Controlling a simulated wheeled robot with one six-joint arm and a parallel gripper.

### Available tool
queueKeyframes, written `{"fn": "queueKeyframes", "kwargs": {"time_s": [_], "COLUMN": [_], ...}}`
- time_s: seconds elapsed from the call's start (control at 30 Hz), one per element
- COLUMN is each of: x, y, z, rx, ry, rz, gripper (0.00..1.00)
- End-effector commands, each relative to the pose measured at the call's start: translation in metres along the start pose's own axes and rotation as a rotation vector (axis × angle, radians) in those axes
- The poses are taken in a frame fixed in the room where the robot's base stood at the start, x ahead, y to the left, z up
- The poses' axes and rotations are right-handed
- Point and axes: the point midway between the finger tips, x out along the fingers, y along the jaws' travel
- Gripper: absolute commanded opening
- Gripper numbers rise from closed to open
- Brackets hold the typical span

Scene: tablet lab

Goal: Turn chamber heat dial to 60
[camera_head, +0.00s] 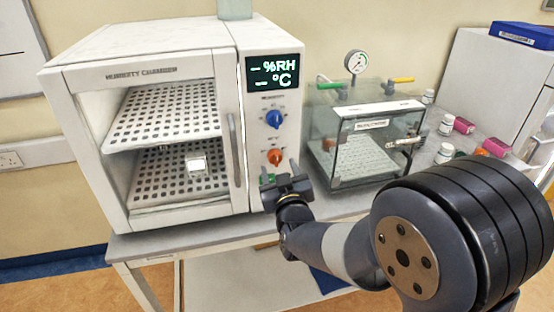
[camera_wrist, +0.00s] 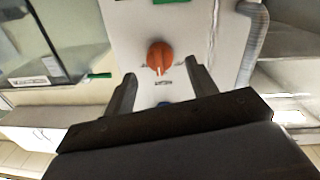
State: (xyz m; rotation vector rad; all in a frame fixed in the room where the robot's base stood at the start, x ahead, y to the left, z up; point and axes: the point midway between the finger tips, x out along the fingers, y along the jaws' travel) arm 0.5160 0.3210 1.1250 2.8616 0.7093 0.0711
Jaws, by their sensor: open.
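The humidity chamber (camera_head: 145,85) stands at the left with a control panel on its right side. The orange dial (camera_head: 275,157) sits low on that panel, below the blue dial (camera_head: 274,119). The display (camera_head: 272,72) shows dashes beside %RH and °C. My gripper (camera_head: 288,184) is just below and in front of the orange dial. In the wrist view my gripper (camera_wrist: 161,74) is open, and the orange dial (camera_wrist: 160,57) appears just beyond and between its fingertips, not held. A white pointer mark shows on the dial. The scale numbers are too small to read.
A clear vacuum chamber (camera_head: 362,148) with a gauge (camera_head: 356,62) stands right of the humidity chamber. Small white bottles (camera_head: 446,124) and pink items are further right. The chamber's door handle (camera_head: 234,150) is left of the panel. A green part (camera_head: 266,179) is partly hidden by my gripper.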

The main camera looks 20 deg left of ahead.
Motion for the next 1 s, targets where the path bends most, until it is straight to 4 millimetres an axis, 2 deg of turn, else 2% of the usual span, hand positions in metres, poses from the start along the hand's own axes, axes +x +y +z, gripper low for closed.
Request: {"fn": "queueKeyframes", "kwargs": {"time_s": [0.2, 0.63, 1.0], "x": [0.024, 0.031, 0.030], "y": [0.000, 0.000, 0.000], "z": [-0.001, 0.000, 0.000], "rx": [0.001, 0.000, 0.000], "ry": [0.000, 0.000, 0.000], "rz": [0.000, -0.001, -0.001], "gripper": [0.54, 0.54, 0.23]}}
